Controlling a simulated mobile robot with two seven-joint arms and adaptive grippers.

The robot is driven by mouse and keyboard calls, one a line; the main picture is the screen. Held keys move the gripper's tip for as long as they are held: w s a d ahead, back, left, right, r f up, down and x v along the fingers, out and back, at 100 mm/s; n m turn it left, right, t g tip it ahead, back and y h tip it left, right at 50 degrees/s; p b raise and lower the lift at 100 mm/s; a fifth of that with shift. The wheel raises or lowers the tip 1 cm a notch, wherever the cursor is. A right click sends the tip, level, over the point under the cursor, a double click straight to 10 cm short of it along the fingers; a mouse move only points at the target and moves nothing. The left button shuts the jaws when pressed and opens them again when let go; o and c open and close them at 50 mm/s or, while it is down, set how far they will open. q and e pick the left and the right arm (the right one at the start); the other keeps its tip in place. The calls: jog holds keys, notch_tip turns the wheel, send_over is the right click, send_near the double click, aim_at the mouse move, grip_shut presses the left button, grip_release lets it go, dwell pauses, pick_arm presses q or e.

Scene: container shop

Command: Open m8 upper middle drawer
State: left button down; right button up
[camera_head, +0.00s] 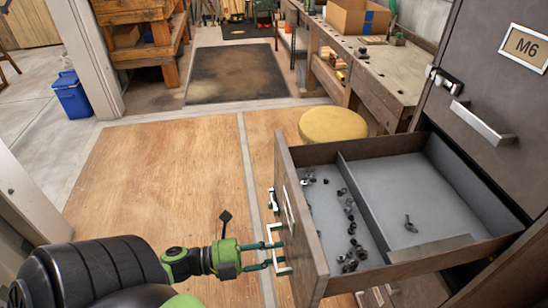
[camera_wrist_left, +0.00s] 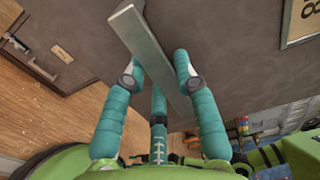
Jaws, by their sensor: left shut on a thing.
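The open drawer (camera_head: 308,245) juts well out from the dark cabinet, its grey interior showing a divider and several small metal parts. A pale bar handle (camera_head: 286,258) is on its front, with a latch (camera_head: 273,200) farther along. My left gripper (camera_head: 276,257) is at this handle. In the left wrist view the teal fingers (camera_wrist_left: 160,78) are closed around the metal handle bar (camera_wrist_left: 150,52), and a label (camera_wrist_left: 300,18) with a partly cut-off 8 shows at upper right. My right gripper is in neither view.
A closed drawer labelled M6 (camera_head: 526,47) with a handle (camera_head: 482,123) is above right. A yellow stool (camera_head: 332,124) and a workbench (camera_head: 385,75) stand beyond the drawer. The wooden floor (camera_head: 150,175) to the left is clear.

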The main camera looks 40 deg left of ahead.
pick_arm(q)
jog(key=c, duration=0.9)
grip_release()
jog(key=shift+c, duration=0.2)
jog(key=v, duration=1.2)
jog(key=shift+w+a, duration=0.1)
